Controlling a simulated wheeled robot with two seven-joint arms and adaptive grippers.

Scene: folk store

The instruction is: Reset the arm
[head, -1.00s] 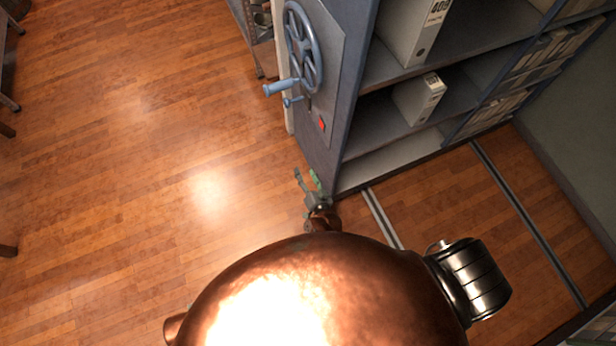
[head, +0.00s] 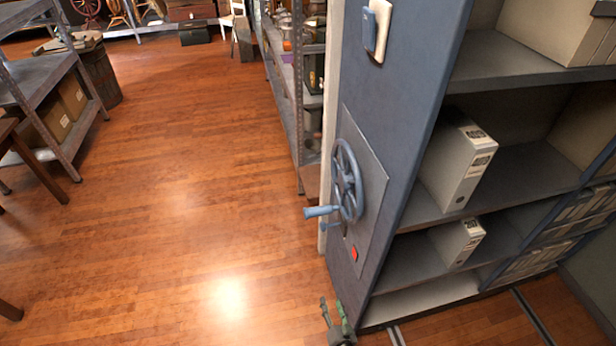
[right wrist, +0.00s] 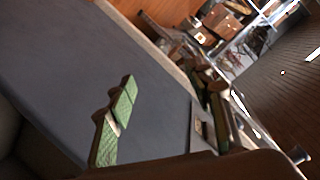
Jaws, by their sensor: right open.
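My right gripper (head: 337,318) shows at the bottom edge of the head view, low beside the base of the blue-grey shelf's end panel. Its two fingers are spread apart with nothing between them. In the right wrist view one green-padded finger (right wrist: 117,122) stands out against the grey panel, and the other, darker finger (right wrist: 218,115) is at the right. The handwheel (head: 347,182) with its blue handle (head: 321,211) is on the end panel, above my right gripper and apart from it. My left gripper is not in view.
The mobile shelf (head: 398,120) with binders (head: 462,165) fills the right side. Floor rails (head: 532,318) run in front of it. A metal rack (head: 297,90) stands behind it. Another rack (head: 45,80) is at the left. The wooden floor (head: 180,200) between is clear.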

